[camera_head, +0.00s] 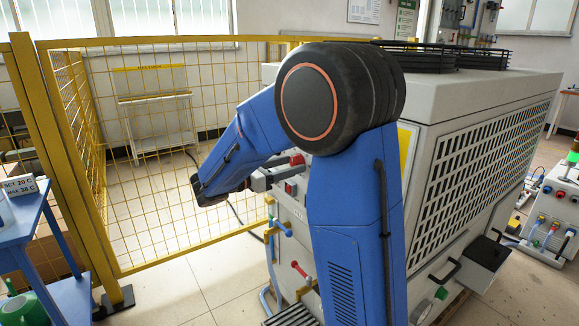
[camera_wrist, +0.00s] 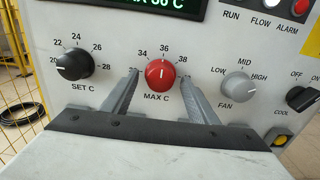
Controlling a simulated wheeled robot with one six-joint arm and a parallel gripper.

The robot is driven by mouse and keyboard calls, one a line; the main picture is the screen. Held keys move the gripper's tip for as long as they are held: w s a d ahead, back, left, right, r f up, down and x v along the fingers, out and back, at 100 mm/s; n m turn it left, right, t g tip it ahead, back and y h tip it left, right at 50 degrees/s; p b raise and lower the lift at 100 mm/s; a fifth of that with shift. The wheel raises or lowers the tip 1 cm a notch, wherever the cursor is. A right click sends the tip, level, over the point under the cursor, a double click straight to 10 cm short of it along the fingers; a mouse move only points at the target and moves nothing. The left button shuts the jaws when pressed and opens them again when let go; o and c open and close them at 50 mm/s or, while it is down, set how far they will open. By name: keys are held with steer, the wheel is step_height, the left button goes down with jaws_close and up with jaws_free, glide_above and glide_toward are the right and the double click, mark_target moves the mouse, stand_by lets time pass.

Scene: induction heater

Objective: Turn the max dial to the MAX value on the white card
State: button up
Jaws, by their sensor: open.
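The red MAX C dial (camera_wrist: 161,75) is on the panel in the middle of the wrist view, its white pointer line upright toward the 36 mark. The scale around it shows 34, 36 and 38. My gripper (camera_wrist: 158,73) is open, with one finger on each side of the red dial; I cannot tell whether they touch it. The white card (camera_head: 20,187) stands on the blue table at the far left of the head view. It has a SET line and a MAX line, too small to read surely. In the head view my arm mostly hides the dial panel.
The black SET C dial (camera_wrist: 74,64) is left of the red dial and the grey FAN dial (camera_wrist: 238,87) is right of it. A green display (camera_wrist: 150,5) is above, cut off. A yellow mesh fence (camera_head: 160,130) stands left of the heater cabinet (camera_head: 480,150).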

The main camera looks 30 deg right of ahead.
steer(key=shift+d, duration=0.2)
steer(key=c, duration=1)
steer(key=shift+c, duration=0.2)
steer(key=shift+m, duration=0.3)
steer(key=m, duration=0.3)
steer(key=shift+m, duration=0.3)
steer(key=shift+w+m, duration=0.1)
steer(key=shift+m, duration=2.1)
